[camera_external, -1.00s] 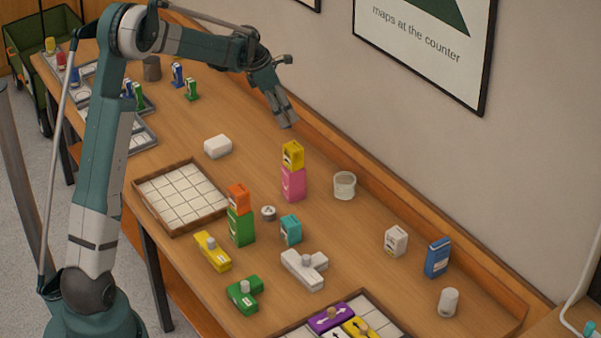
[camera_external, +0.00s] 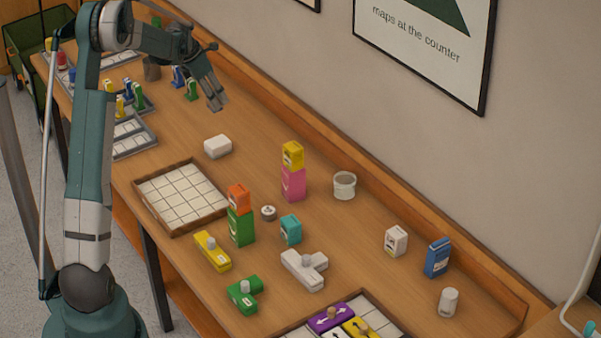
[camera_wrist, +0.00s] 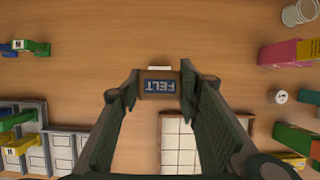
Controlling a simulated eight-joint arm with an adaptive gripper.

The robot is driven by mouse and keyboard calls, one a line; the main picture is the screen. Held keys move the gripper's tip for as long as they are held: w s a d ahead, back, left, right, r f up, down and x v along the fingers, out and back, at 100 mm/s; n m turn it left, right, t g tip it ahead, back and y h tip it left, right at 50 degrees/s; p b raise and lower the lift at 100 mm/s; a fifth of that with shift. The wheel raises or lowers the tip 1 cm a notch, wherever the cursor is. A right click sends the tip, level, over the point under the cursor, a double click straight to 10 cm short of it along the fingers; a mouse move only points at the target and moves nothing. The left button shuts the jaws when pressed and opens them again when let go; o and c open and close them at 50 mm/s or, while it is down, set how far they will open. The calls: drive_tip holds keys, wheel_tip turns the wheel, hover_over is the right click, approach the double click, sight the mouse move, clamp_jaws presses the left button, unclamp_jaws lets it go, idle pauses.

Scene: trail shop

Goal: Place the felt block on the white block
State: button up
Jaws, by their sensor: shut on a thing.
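My gripper (camera_external: 216,102) is above the back part of the table, up and away from the surface. In the wrist view my gripper (camera_wrist: 160,88) is shut on the felt block (camera_wrist: 160,86), a small brown block with a blue FELT label. The felt block cannot be made out in the external view. The white block (camera_external: 218,146) lies alone on the wood, below the gripper in the picture and beyond the gridded tray. In the wrist view a white sliver of it (camera_wrist: 159,68) shows just past the felt block; the rest is hidden.
A gridded wooden tray (camera_external: 141,199) lies near the white block. A yellow block stands on a pink block (camera_external: 293,185), and an orange block on a green one (camera_external: 242,228). A grey cup (camera_external: 344,186) is by the wall. Wood around the white block is clear.

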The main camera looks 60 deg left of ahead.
drive_tip(key=shift+f, duration=1.6)
approach(222, 139)
drive_tip(key=shift+w+d+f, duration=0.1)
drive_tip(key=shift+w+f, duration=0.1)
drive_tip(key=shift+w, duration=0.6)
drive_tip(key=shift+f+b, duration=0.4)
drive_tip(key=shift+f, duration=1.45)
drive_tip(key=shift+f, duration=0.2)
drive_tip(key=o, duration=0.9)
drive_tip(key=shift+r, duration=0.2)
